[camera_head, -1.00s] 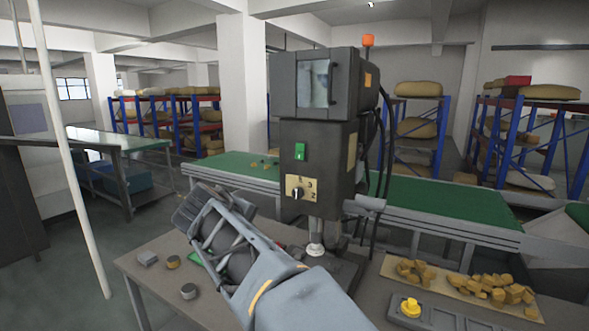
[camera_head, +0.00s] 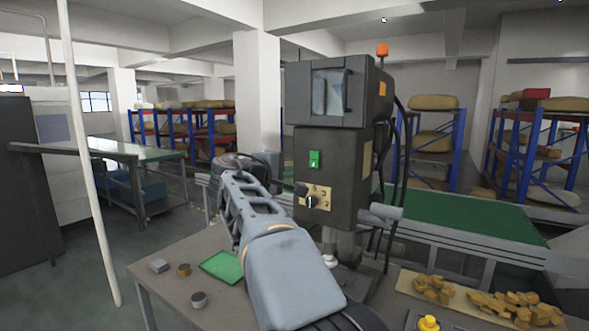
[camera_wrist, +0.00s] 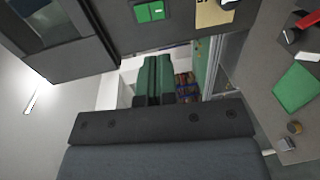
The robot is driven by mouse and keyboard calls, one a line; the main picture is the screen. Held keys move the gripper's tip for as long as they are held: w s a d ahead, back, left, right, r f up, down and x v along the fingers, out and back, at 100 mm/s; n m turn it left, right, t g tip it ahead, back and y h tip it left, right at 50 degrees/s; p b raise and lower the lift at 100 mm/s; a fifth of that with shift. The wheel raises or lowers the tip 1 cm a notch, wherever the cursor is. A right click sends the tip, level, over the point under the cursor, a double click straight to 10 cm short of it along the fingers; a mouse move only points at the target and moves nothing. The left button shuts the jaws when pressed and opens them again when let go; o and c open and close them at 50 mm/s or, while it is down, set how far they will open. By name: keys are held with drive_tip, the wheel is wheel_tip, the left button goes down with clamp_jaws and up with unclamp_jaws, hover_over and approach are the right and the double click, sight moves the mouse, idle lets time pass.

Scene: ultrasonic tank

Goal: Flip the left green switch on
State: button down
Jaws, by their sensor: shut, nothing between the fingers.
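The green switch (camera_head: 315,159) is on the front of the dark machine (camera_head: 332,140), above a beige dial plate (camera_head: 322,200). In the wrist view the green switch (camera_wrist: 149,12) shows at the top edge as two green halves, with a small white mark on the right one. My gripper (camera_wrist: 153,62) is shut and empty, its fingers side by side below the switch in that picture and apart from it. In the head view my arm hides most of my gripper, left of the machine. Only one green switch is clear on the machine.
A table (camera_head: 180,310) under the machine holds a green tray (camera_head: 222,267), small metal parts (camera_head: 199,299), wooden blocks (camera_head: 500,305) and a yellow button (camera_head: 428,323). A green conveyor (camera_head: 480,217) runs behind. Cables (camera_head: 400,150) hang on the machine's right side.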

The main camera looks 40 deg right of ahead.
sight(313, 166)
drive_tip(key=p+x, duration=0.4)
drive_tip(key=x, duration=0.9)
drive_tip(key=shift+f, duration=0.1)
